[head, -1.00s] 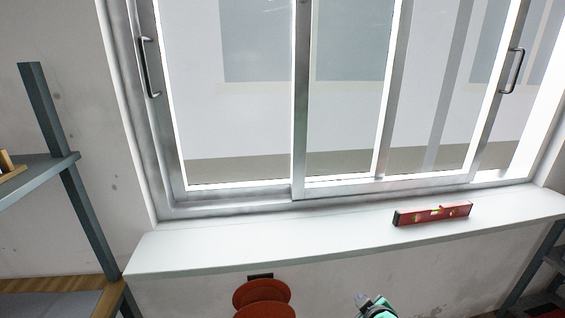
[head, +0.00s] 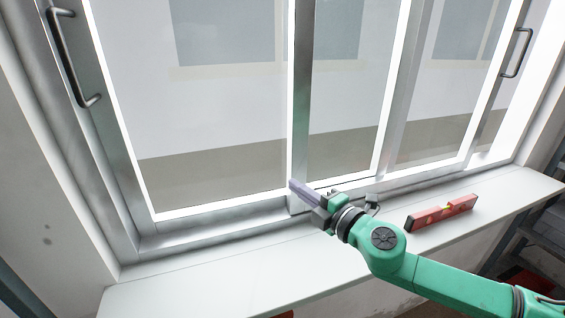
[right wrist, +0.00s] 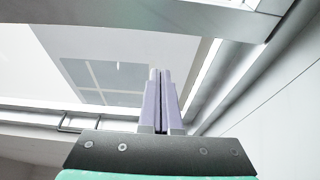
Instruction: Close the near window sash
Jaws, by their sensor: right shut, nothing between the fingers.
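The window has two framed sashes. The right sash, which looks like the near one, has its left upright (head: 299,100) mid-window and a dark handle (head: 517,52) on its right upright. A bright open-looking strip (head: 532,85) lies between that upright and the window frame. The left sash (head: 125,150) has its own handle (head: 72,60). My right gripper (head: 295,186) is shut and empty, its tips at the foot of the middle upright; I cannot tell whether they touch. Its closed fingers also show in the right wrist view (right wrist: 161,100). My left gripper is out of view.
A red spirit level (head: 442,213) lies on the white sill (head: 200,285), right of my right forearm. Dark shelving (head: 540,235) stands at the lower right. The sill's left part is clear.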

